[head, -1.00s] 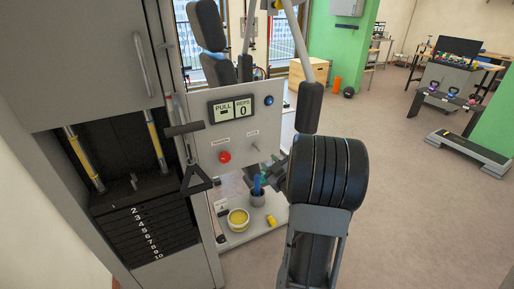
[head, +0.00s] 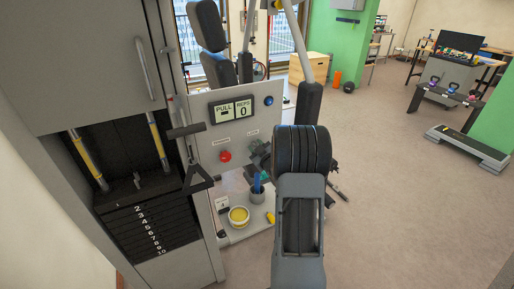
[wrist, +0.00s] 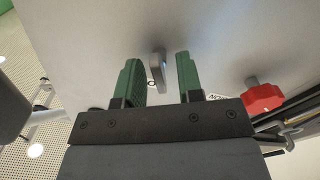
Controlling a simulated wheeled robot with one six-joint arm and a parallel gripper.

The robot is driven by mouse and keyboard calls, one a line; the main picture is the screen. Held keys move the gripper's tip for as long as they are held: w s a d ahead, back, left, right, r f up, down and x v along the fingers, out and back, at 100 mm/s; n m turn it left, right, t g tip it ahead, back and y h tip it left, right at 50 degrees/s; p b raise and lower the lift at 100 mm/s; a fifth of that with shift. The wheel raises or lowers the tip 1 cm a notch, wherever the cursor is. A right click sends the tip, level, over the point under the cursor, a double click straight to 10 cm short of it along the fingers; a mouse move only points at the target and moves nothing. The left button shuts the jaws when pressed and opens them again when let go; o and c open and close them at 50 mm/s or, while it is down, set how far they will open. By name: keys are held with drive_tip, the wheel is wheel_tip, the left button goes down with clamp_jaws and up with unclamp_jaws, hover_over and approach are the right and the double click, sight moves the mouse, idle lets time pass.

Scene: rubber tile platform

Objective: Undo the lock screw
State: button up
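A small grey metal screw with a flat tab head (wrist: 157,68) sticks out of the light grey panel (head: 206,148). It seems to be the lock screw, beside a partly hidden label. In the wrist view my gripper (wrist: 158,60) is open, with one green finger on each side of the tab. In the head view my arm and gripper (head: 260,158) cover the screw's place on the panel.
A red knob (wrist: 263,96) sits right of my fingers in the wrist view; in the head view it is left of the gripper (head: 225,156). A handle (head: 197,178) hangs at the left.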

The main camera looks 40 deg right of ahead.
clamp_jaws()
drive_tip(key=shift+f+b, duration=0.15)
drive_tip(key=shift+b, duration=0.3)
